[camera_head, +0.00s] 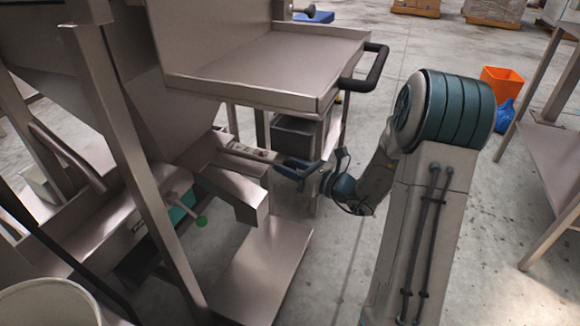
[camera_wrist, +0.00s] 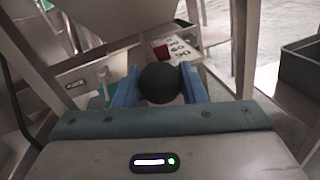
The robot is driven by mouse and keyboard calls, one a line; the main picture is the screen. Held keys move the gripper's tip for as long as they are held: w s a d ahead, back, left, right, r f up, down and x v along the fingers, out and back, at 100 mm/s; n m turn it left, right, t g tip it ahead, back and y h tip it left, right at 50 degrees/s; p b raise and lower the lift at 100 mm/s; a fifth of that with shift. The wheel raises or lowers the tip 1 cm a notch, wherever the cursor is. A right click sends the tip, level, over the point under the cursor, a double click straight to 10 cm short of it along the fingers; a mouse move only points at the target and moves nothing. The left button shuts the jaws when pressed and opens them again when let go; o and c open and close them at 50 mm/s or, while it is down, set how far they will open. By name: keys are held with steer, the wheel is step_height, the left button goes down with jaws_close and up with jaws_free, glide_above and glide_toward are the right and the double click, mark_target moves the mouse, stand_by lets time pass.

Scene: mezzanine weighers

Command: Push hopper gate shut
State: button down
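A black round knob (camera_wrist: 160,83) sits between the two blue fingers of my gripper (camera_wrist: 160,88) in the wrist view. The fingers stand apart, one on each side of the knob and very close to it; I cannot tell whether they press on it. In the head view my gripper (camera_head: 296,168) is at the outer end of this bar (camera_head: 245,151), below the grey shelf. The knob is hidden there, and the gate plate is not clearly seen.
A grey shelf (camera_head: 270,65) with a black handle (camera_head: 372,68) overhangs my gripper. A dark bin (camera_head: 293,135) is behind. An orange bin (camera_head: 500,85) stands right; floor around my arm is open.

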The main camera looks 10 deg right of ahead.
mark_target(260, 159)
steer(key=x, duration=0.3)
steer(key=a+x, duration=0.1)
steer(key=x, duration=0.2)
steer(key=s+x, duration=0.1)
steer(key=x, duration=0.2)
steer(key=shift+s+a+p, duration=0.1)
steer(key=shift+a+p, duration=0.1)
steer(key=shift+p, duration=0.2)
steer(key=shift+a+r, duration=0.1)
steer(key=c, duration=0.9)
jaws_free()
steer(key=shift+a, duration=0.15)
steer(key=shift+c, duration=0.2)
steer(key=shift+s+d, duration=0.25)
steer(key=shift+d, duration=0.3)
steer(key=p+v, duration=0.3)
steer(key=v, duration=0.9)
steer(key=shift+s+d+p, duration=0.2)
steer(key=shift+s+p, duration=0.1)
steer(key=shift+s, duration=0.05)
